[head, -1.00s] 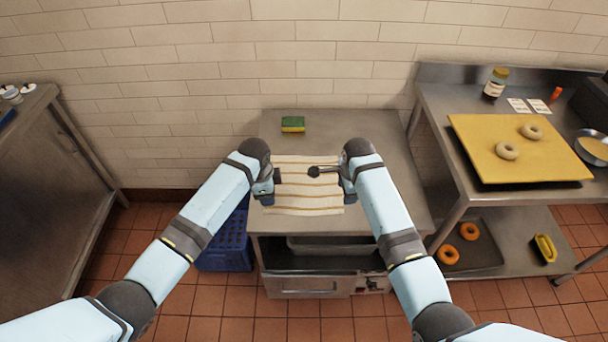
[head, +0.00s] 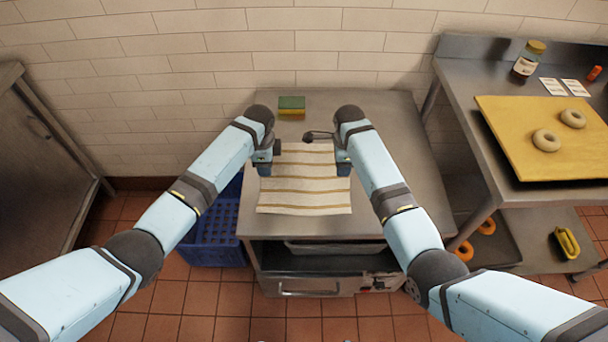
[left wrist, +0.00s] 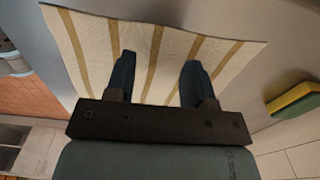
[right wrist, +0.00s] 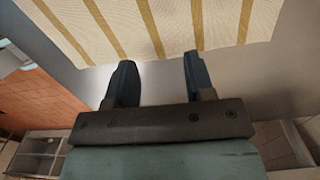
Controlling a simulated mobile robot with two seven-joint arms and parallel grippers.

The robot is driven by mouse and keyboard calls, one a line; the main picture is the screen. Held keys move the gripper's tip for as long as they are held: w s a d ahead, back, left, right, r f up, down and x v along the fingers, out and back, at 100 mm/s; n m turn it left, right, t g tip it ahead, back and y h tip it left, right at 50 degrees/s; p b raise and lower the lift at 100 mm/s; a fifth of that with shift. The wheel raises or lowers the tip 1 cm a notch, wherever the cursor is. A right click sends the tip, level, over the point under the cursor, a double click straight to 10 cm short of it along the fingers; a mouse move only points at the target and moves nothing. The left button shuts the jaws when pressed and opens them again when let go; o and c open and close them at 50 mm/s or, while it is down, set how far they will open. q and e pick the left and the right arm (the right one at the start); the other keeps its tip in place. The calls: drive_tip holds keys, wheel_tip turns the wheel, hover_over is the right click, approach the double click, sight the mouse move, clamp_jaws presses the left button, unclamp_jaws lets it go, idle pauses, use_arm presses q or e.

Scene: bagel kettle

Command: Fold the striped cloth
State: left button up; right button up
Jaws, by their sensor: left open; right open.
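The striped cloth (head: 304,196), cream with brown stripes, lies flat and spread on the steel table. My left gripper (head: 264,166) is at its left edge, toward the far half. In the left wrist view the left gripper's open fingers (left wrist: 158,68) are over the striped cloth (left wrist: 135,35), with nothing visible between them. My right gripper (head: 343,166) is at the right edge. In the right wrist view the right gripper's open fingers (right wrist: 158,66) have their tips around the border of the cloth (right wrist: 160,25). I cannot tell whether either gripper touches it.
A green and yellow sponge (head: 291,106) lies behind the cloth, near the wall. The steel table (head: 398,150) is bare to the right. A blue crate (head: 212,232) stands on the floor at left. A side table at right holds a yellow board (head: 510,130) with bagels (head: 546,140).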

use_arm(q)
drive_tip(key=shift+f, duration=1.8)
use_arm(e)
drive_tip(key=shift+w+f, duration=0.1)
drive_tip(key=shift+f, duration=1.7)
use_arm(q)
drive_tip(key=shift+f, duration=0.25)
use_arm(e)
drive_tip(key=shift+f, duration=0.25)
use_arm(q)
drive_tip(key=shift+r, duration=0.15)
drive_tip(key=shift+c, duration=0.7)
use_arm(e)
drive_tip(key=shift+r, duration=0.1)
drive_tip(key=shift+c, duration=0.7)
use_arm(q)
clamp_jaws()
use_arm(e)
clamp_jaws()
use_arm(q)
drive_tip(key=shift+r, duration=0.1)
use_arm(e)
drive_tip(key=shift+r, duration=0.1)
